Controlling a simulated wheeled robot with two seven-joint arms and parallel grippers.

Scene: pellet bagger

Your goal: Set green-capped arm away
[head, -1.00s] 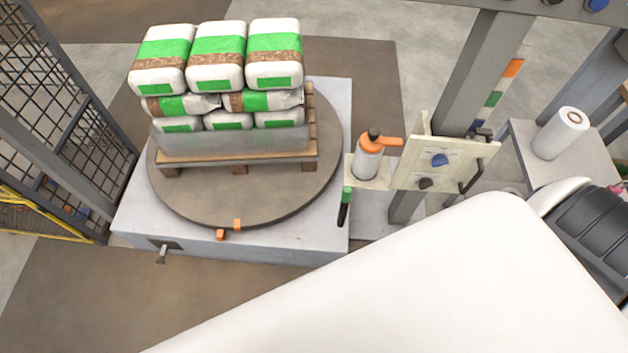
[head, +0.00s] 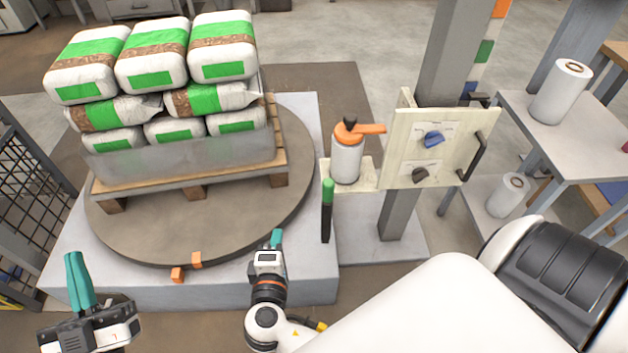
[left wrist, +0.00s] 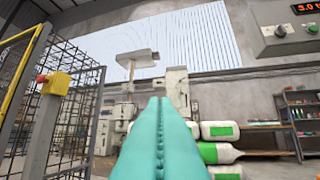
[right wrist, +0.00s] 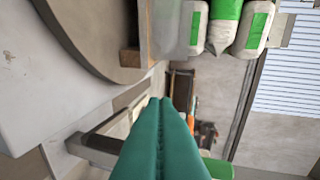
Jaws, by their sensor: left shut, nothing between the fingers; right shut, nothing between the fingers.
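The green-capped arm (head: 327,212) is a short black bar with a green upper end. It stands about upright in the head view, at the right edge of the turntable base and below the orange-topped canister. My right gripper (head: 277,239) is shut and empty, to the left of the arm and a little lower in the picture, apart from it. Its teal fingers are pressed together in the right wrist view (right wrist: 164,125). My left gripper (head: 77,270) is shut and empty at the lower left, far from the arm. Its closed fingers fill the middle of the left wrist view (left wrist: 160,125).
A round turntable (head: 130,232) carries a pallet of green-banded white bags (head: 152,55). A canister (head: 347,158) with an orange top stands on a shelf beside a cream panel (head: 400,160) with knobs. A mesh fence (head: 22,185) is at left. My white arm covers the lower right.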

